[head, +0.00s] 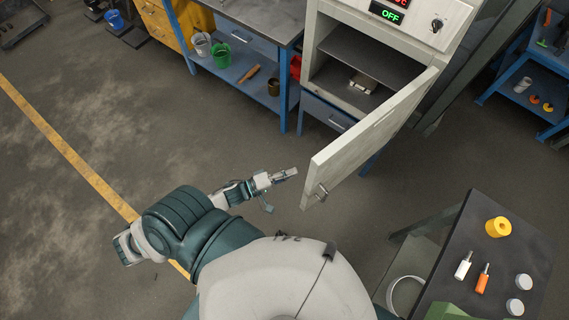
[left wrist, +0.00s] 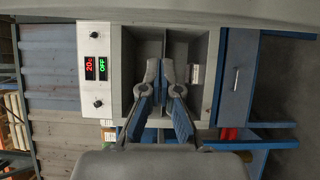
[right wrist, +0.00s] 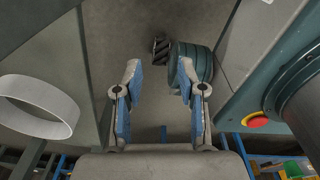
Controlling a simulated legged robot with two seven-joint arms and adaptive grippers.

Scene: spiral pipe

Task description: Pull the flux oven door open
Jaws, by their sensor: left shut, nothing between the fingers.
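The flux oven (head: 310,38) stands at the top of the head view, its display (head: 386,13) lit with a green OFF. Its pale door (head: 370,130) is swung wide open toward me, showing the shelf and chamber inside. The door handle (head: 321,192) is near the door's free edge. My left gripper (head: 294,172) is shut and empty, left of that edge and apart from the handle. In the left wrist view its fingers (left wrist: 160,70) are in front of the open oven chamber (left wrist: 180,48). My right gripper (right wrist: 158,72) is open and empty in the right wrist view.
A blue-framed bench (head: 245,75) with buckets stands left of the oven. A dark table (head: 460,240) with small bottles, lids and a yellow roll is at lower right. A white ring (right wrist: 38,106) shows beside my right gripper. The floor left of the door is clear.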

